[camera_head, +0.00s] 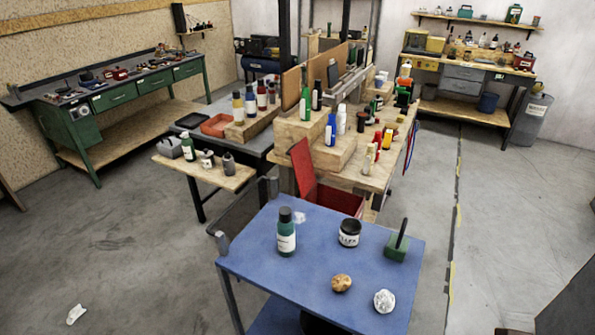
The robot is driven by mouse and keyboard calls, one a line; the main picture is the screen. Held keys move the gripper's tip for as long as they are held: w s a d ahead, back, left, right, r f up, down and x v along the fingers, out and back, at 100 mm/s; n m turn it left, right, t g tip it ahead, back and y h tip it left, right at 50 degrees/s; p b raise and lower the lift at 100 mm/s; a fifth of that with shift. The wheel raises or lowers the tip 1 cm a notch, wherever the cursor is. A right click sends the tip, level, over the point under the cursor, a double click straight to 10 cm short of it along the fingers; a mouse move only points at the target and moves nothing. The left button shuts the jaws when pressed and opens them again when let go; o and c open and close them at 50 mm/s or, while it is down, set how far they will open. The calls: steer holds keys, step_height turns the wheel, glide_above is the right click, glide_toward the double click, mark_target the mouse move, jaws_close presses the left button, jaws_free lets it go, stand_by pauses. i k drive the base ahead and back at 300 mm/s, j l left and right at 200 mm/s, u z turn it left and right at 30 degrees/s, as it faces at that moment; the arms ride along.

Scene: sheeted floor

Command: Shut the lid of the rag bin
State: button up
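A red bin (338,201) with its lid standing open is in the middle of the view, just behind the blue cart and partly hidden by it. Its red lid (302,170) is raised steeply on the left side of the bin and leans slightly left. I take this to be the rag bin; no label on it can be read. A grey cylindrical bin (533,116) with a white label stands far back at the right wall; its top is too small to read clearly. My gripper cannot be made out in this view.
The blue cart (319,254) in front carries a green bottle (286,233), a dark jar (349,233), a green block with an upright handle (397,246) and two small lumps. A wooden workbench crowded with bottles stands behind the bin. Floor is open left and right.

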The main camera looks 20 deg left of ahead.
mark_target(299, 154)
steer(key=j+z, duration=0.1)
steer(key=j, duration=0.4)
steer(key=k+j+z, duration=0.15)
steer(key=j, duration=0.4)
steer(key=j+z, duration=0.1)
steer(key=j, duration=0.4)
steer(key=k+j+z, duration=0.1)
steer(key=j, duration=0.4)
steer(key=k+j+z, duration=0.15)
steer(key=j, duration=0.35)
steer(key=j+z, duration=0.25)
steer(key=j, duration=1.95)
steer(key=i+j, duration=0.2)
steer(key=j, duration=0.15)
steer(key=i+j+z, duration=0.1)
steer(key=j, duration=0.25)
steer(key=i, duration=0.1)
